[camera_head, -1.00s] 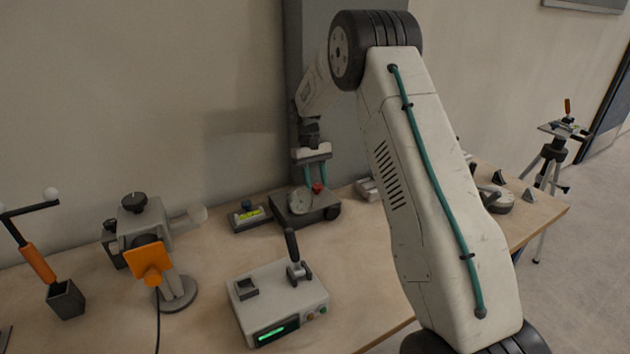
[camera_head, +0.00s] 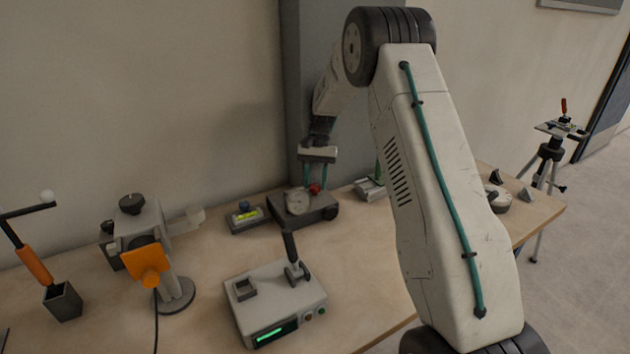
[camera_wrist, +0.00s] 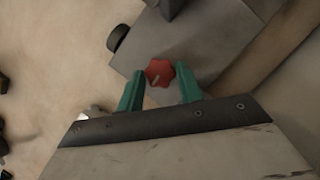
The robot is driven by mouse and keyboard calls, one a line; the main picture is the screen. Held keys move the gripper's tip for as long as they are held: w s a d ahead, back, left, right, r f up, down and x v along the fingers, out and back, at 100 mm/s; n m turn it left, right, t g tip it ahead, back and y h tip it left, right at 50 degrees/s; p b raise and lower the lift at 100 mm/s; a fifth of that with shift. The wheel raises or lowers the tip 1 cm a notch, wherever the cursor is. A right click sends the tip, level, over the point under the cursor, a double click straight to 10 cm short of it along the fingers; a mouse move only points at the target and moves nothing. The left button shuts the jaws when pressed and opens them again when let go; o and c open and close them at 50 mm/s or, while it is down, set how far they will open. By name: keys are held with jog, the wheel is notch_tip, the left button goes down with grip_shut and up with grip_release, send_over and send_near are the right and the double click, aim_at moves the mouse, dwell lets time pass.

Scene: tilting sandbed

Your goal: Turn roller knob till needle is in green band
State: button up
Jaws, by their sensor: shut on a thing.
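The red lobed knob (camera_head: 314,188) sits on top of a dark grey instrument box (camera_head: 322,210) near the wall. A round pale dial (camera_head: 297,201) stands at the left of the box top. Its needle and any green band are too small to read.
A small block with a yellow-green level vial (camera_head: 246,215) stands left of the box. A grey unit with a lever and green display (camera_head: 276,310) is in front. A clamp stand with an orange plate (camera_head: 148,264) is at left. Bare tabletop lies between them.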

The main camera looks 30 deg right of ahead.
dwell(0.4)
jog(key=o, duration=1)
jog(key=shift+r, duration=0.1)
jog(key=v, duration=0.7)
jog(key=shift+w+r, duration=0.1)
jog(key=shift+r, duration=0.2)
